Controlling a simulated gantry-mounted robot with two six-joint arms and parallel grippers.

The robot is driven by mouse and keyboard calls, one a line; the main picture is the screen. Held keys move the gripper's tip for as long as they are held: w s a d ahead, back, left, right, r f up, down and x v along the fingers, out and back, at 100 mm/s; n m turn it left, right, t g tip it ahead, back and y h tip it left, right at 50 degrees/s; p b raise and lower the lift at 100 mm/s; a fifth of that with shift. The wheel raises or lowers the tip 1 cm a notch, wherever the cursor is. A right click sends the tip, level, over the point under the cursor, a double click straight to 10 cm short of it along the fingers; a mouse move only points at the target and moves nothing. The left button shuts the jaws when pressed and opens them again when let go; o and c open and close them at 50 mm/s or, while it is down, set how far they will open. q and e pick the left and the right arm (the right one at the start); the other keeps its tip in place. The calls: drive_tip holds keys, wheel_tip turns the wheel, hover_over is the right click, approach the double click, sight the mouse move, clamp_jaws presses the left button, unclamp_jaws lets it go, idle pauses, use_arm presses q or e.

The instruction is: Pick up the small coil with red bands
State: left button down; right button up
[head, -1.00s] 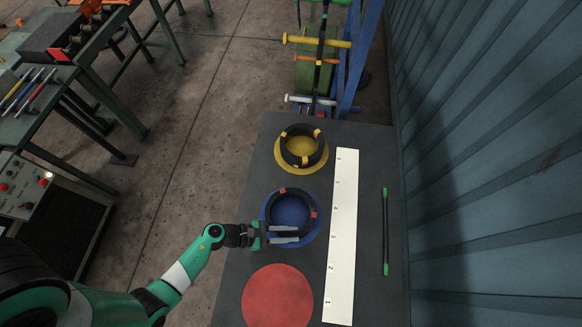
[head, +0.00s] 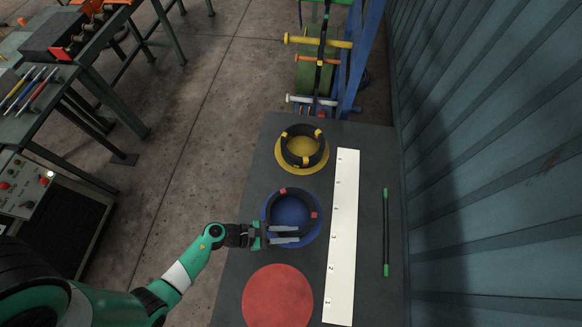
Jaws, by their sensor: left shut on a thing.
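The small coil with red bands (head: 269,205) is a black ring standing on the blue disc (head: 291,213) on the dark table. Red bands show at its upper left and right side. My left gripper (head: 290,235) reaches in from the left at the coil's near side, its grey fingers shut on the coil's near edge. The fingers hide part of that edge. I cannot tell whether the coil is clear of the disc. My right gripper does not show.
A black coil with yellow bands (head: 304,147) sits on a yellow disc (head: 288,168) farther back. An empty red disc (head: 277,297) lies nearer. A white numbered strip (head: 341,240) and a green-tipped black rod (head: 386,232) lie right. A corrugated wall (head: 490,150) bounds the right.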

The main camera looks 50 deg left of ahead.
use_arm(q)
drive_tip(key=shift+r+p, duration=0.3)
drive_tip(key=shift+r, duration=0.1)
wheel_tip(320, 180, up, 2)
drive_tip(key=shift+s+r+p, duration=0.1)
drive_tip(key=shift+r+p, duration=0.1)
drive_tip(key=shift+p, duration=0.4)
drive_tip(key=s+d+r+p, duration=0.2)
drive_tip(key=s+d+r, duration=0.3)
drive_tip(key=s+r, duration=0.4)
drive_tip(key=s, duration=0.4)
drive_tip(key=shift+r, duration=0.4)
